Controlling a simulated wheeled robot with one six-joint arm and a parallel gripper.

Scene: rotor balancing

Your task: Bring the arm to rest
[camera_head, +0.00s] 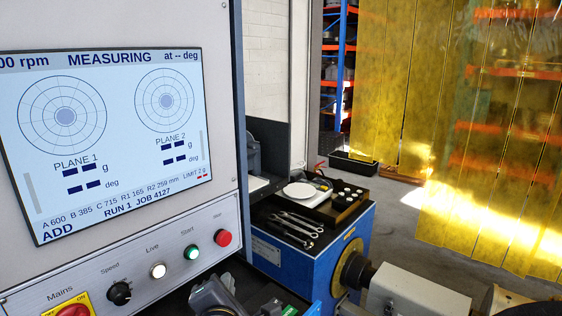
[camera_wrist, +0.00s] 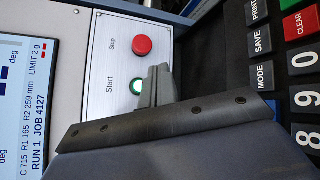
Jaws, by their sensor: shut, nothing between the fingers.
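My gripper (camera_wrist: 158,86) shows in the wrist view with its two grey fingers together and nothing between them. Its fingertips lie just beside the lit green Start button (camera_wrist: 137,87) in that picture; I cannot tell the gap from this view alone. In the head view the Start button (camera_head: 191,252) is uncovered, on the panel beside the red Stop button (camera_head: 223,238). A dark grey part at the bottom of the head view may be my arm, but I cannot tell. The screen (camera_head: 110,140) reads MEASURING, RUN 1, JOB 4127, with dashes for both planes.
A dark keypad (camera_wrist: 290,75) lies close on the right in the wrist view. A blue cabinet (camera_head: 300,260) bears wrenches (camera_head: 299,224) and a white dish (camera_head: 299,190). A yellow strip curtain (camera_head: 480,150) hangs at the right. The floor before it looks clear.

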